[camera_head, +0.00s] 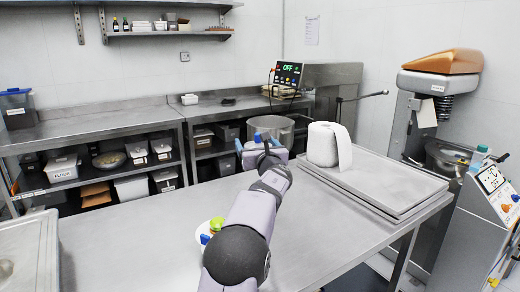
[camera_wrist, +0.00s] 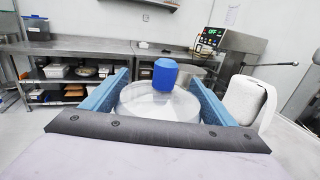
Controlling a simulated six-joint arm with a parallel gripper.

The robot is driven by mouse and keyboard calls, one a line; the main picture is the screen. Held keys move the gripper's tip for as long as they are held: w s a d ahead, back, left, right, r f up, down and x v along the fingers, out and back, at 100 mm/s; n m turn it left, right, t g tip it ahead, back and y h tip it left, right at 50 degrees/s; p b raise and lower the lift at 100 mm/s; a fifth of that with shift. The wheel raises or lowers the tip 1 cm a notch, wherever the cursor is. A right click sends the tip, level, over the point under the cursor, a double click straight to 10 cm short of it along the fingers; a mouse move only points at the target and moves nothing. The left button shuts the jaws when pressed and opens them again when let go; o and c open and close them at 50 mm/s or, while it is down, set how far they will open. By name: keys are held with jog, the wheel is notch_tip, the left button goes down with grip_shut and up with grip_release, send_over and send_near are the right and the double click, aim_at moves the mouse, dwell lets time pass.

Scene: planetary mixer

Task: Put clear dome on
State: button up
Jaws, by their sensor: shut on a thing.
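My gripper (camera_head: 264,148) is above the far part of the steel table. The see-through dome shows faintly as a round shape beneath the knob, between the fingers. In the head view, I cannot make out the dome clearly behind my gripper. A white plate (camera_head: 201,235) with a green, yellow and blue item (camera_head: 215,226) on it lies nearer, left of my arm and partly hidden by it.
A large metal pot (camera_head: 283,129) is behind my gripper. Another tray (camera_head: 30,260) is at the left. The table's (camera_head: 130,235) left middle is clear. A mixer (camera_head: 425,130) stands right.

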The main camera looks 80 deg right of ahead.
jog(key=w+a+f+n+t+y+p, duration=0.2)
jog(key=w+a, duration=0.3)
jog(key=a, duration=0.3)
jog(key=w+a+f+n+t+y+p, duration=0.2)
jog(key=w+a+f+n+t+y, duration=0.1)
jog(key=a, duration=0.5)
notch_tip(320, 180, down, 2)
jog(key=shift+w+f+t, duration=0.25)
jog(key=shift+w+t, duration=0.45)
jog(key=shift+w, duration=0.35)
jog(key=shift+f+b, duration=0.1)
jog(key=shift+b, duration=0.8)
notch_tip(320, 180, down, 5)
jog(key=b, duration=0.6)
jog(key=shift+b, duration=0.3)
jog(key=shift+d+b, duration=0.1)
jog(key=shift+b, duration=1.85)
jog(key=shift+f+b, duration=1.05)
jog(key=shift+b, duration=0.45)
